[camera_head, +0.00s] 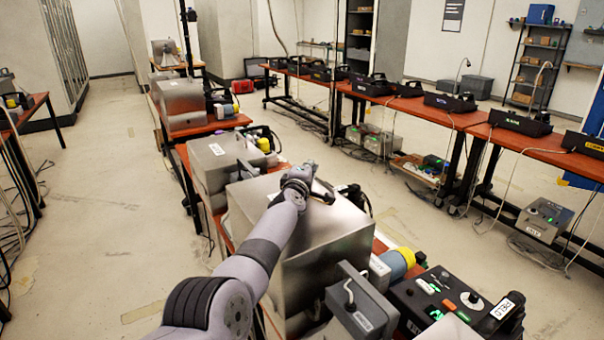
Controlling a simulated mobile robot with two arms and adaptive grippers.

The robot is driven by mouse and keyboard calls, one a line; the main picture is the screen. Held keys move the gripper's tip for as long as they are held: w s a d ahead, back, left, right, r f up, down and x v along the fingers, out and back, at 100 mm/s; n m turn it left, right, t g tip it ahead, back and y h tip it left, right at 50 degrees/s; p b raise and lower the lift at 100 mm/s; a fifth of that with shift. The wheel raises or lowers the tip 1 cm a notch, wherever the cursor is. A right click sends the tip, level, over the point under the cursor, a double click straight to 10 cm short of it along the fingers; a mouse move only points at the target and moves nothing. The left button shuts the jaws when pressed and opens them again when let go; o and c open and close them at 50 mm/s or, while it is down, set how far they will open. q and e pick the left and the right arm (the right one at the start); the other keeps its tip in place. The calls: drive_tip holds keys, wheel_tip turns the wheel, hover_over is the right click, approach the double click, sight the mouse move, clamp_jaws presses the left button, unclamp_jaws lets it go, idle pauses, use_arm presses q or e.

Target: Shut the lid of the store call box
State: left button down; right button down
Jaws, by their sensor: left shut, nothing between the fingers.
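A large brushed-metal box (320,245) stands on the red bench in the near middle; I cannot read a label naming it the store call box. Its top looks flat and closed, though my arm hides part of it. My left gripper (326,196) is over the top of this box, dark fingertips shut and empty, at or very near the metal; I cannot tell if they touch. My right gripper is not in view.
A smaller metal box (222,165) and another (182,103) stand behind along the bench. A grey box (362,305), a yellow-blue connector (396,262) and a black control unit (450,298) sit close at right. The floor (90,230) at left is clear.

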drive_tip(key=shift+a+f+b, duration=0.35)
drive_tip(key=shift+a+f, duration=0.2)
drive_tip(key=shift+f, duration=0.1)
